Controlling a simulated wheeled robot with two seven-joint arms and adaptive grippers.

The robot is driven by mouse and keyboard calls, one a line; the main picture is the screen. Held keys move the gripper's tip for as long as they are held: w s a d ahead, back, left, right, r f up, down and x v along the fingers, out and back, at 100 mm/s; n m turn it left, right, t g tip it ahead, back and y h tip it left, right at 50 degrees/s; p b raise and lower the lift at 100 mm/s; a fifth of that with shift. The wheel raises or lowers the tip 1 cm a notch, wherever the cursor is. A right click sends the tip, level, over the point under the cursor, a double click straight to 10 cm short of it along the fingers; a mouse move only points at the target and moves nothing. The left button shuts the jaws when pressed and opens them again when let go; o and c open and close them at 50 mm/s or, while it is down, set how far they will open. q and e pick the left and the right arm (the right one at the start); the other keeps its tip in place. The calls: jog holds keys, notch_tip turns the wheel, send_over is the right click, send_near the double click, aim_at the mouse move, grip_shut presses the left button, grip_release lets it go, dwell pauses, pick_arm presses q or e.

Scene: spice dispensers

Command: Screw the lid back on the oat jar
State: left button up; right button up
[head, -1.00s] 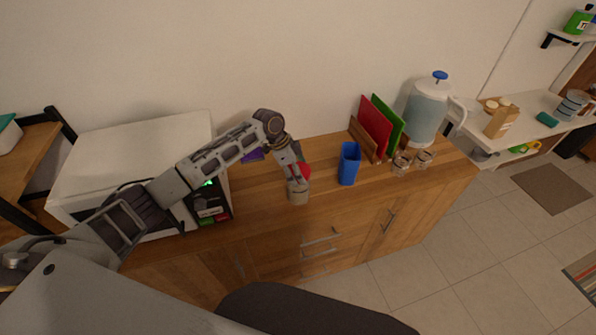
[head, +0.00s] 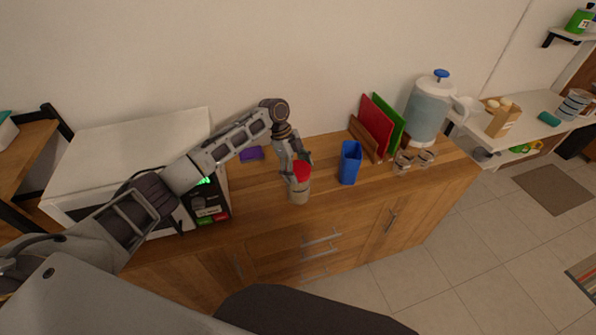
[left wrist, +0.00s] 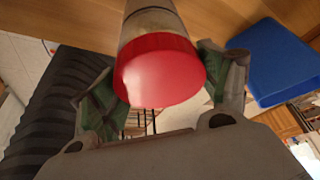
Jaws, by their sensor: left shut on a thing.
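The oat jar (head: 299,194) stands upright on the wooden sideboard, near its front edge. Its red lid (head: 302,170) sits at the jar's mouth; I cannot tell whether the threads are engaged. My left gripper (head: 297,177) comes down from above and is shut on the red lid. In the left wrist view the lid (left wrist: 158,75) lies between the two fingers, with the pale jar body (left wrist: 150,20) beyond it. The fingers hide part of the lid's sides. My right gripper is not in view.
Small glass jars (head: 403,162) and a water dispenser (head: 427,110) are farther right. A white microwave (head: 130,155) is left, with a purple item (head: 251,154) beside it.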

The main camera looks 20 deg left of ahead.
pick_arm(q)
jog(key=shift+m+g+b, duration=0.3)
jog(key=shift+m+b, duration=0.05)
jog(key=shift+m, duration=0.65)
jog(key=shift+m+g+y+b, duration=0.35)
jog(key=shift+m+b, duration=0.3)
jog(key=shift+m, duration=0.45)
jog(key=shift+m+g+y+b, duration=0.35)
jog(key=shift+m+b, duration=0.25)
jog(key=shift+m, duration=0.5)
jog(key=m+y+b, duration=0.1)
jog(key=m, duration=0.2)
jog(key=shift+f+g+b, duration=0.1)
jog(key=shift+g+b, duration=0.25)
jog(key=shift+g, duration=0.05)
jog(key=shift+m, duration=0.8)
jog(key=shift+m+y+b, duration=0.3)
jog(key=shift+b, duration=0.05)
